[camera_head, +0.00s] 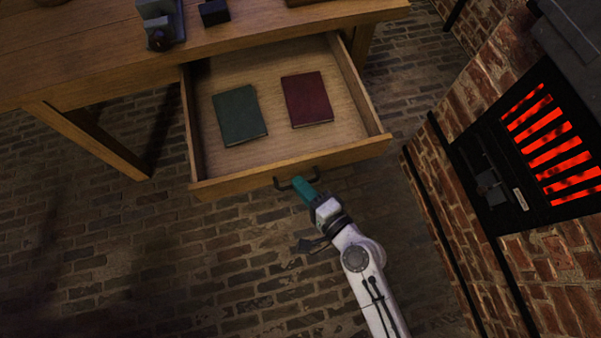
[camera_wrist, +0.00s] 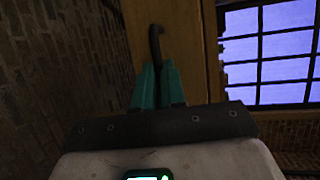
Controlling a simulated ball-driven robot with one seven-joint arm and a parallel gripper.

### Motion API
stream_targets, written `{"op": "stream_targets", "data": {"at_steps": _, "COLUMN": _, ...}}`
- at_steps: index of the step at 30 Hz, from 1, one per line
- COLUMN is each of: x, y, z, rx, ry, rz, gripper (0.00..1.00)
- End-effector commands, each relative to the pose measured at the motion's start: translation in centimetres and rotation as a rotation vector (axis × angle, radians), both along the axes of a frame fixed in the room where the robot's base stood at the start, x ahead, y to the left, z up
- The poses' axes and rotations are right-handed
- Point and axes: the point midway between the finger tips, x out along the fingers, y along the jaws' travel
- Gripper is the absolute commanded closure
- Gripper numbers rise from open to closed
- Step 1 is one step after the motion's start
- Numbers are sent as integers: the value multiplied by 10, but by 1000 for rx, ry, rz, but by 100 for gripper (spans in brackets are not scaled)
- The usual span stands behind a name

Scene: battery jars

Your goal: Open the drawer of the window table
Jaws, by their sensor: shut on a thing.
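The wooden window table (camera_head: 90,65) stands at the upper left in the head view. Its drawer (camera_head: 290,165) is pulled well out, with its inside in plain sight. A dark green book (camera_head: 240,115) and a dark red book (camera_head: 307,99) lie flat in it, apart from each other. My gripper (camera_head: 303,188) is at the drawer's front, its teal fingers shut on the dark handle (camera_head: 283,185). In the wrist view the fingers (camera_wrist: 158,82) close around the handle (camera_wrist: 155,42), with the drawer front (camera_wrist: 185,60) behind it.
A brick stove with a glowing red grate (camera_head: 550,140) stands at the right. A grey device (camera_head: 161,22) and a small black block (camera_head: 214,12) sit on the tabletop. The brick floor (camera_head: 180,265) in front of the drawer is clear. A window (camera_wrist: 270,50) shows in the wrist view.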

Motion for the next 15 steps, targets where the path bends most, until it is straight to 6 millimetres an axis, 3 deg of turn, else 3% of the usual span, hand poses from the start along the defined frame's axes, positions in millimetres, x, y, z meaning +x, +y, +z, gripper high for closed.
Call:
{"op": "stream_targets", "data": {"at_steps": 8, "x": 0, "y": -1, "z": -1, "rx": -2, "ry": 2, "rz": -1, "gripper": 100}}
{"op": "stream_targets", "data": {"at_steps": 9, "x": 0, "y": -1, "z": -1, "rx": -2, "ry": 2, "rz": -1, "gripper": 89}}
{"op": "stream_targets", "data": {"at_steps": 15, "x": 0, "y": -1, "z": -1, "rx": -1, "ry": 1, "rz": -1, "gripper": 70}}
